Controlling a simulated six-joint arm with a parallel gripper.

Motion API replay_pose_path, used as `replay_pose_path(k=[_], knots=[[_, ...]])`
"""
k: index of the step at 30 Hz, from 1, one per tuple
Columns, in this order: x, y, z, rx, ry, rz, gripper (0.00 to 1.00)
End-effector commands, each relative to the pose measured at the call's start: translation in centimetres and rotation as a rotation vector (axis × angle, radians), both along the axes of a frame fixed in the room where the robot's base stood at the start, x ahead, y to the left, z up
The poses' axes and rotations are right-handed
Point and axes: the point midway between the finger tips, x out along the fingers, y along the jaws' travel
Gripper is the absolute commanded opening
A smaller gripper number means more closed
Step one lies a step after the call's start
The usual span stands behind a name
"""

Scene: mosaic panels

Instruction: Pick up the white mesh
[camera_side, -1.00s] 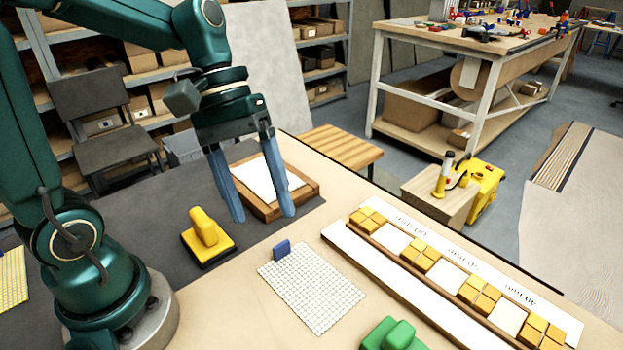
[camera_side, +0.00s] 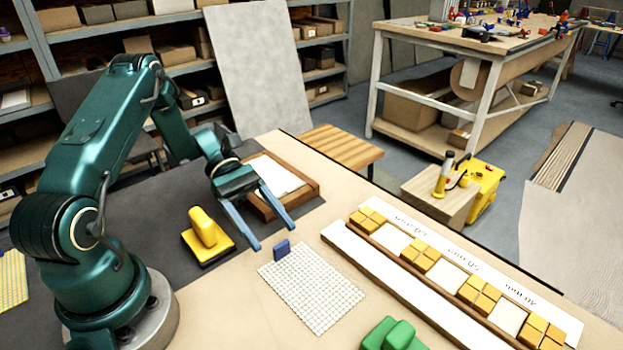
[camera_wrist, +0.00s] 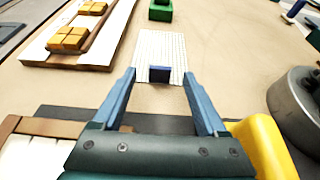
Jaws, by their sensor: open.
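The white mesh (camera_side: 318,295) lies flat on the table, with a small blue tab (camera_side: 282,249) standing up at its far left corner. In the wrist view the mesh (camera_wrist: 161,50) lies ahead of the fingers, and the blue tab (camera_wrist: 159,74) at its near edge shows between the two fingertips. My gripper (camera_side: 274,239) is open and empty, low over the table just behind the tab. In the wrist view my gripper (camera_wrist: 161,72) has one finger on each side of the tab's line. I cannot tell whether either finger touches it.
A yellow handled block (camera_side: 205,235) stands left of the mesh. A wooden tray (camera_side: 308,190) with a white sheet is behind my gripper. A long panel with yellow tiles (camera_side: 425,257) lies to the right. A green handled block (camera_side: 393,335) is at the front.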

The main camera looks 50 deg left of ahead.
Motion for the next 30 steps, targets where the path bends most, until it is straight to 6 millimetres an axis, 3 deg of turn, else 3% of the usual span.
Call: replay_pose_path(k=[9,20,21,27,30], knots=[[-0.1,-3.6,-1.4,0.002,0.001,-0.005,0.75],[0.0,-4.4,-1.7,0.006,-0.001,-0.002,0.75],[0.0,-4.4,-1.7,0.006,-0.001,-0.003,0.71],[0.0,-4.4,-1.7,0.006,-0.001,-0.003,0.00],[0.0,-4.4,-1.7,0.006,-0.001,-0.003,0.00]])
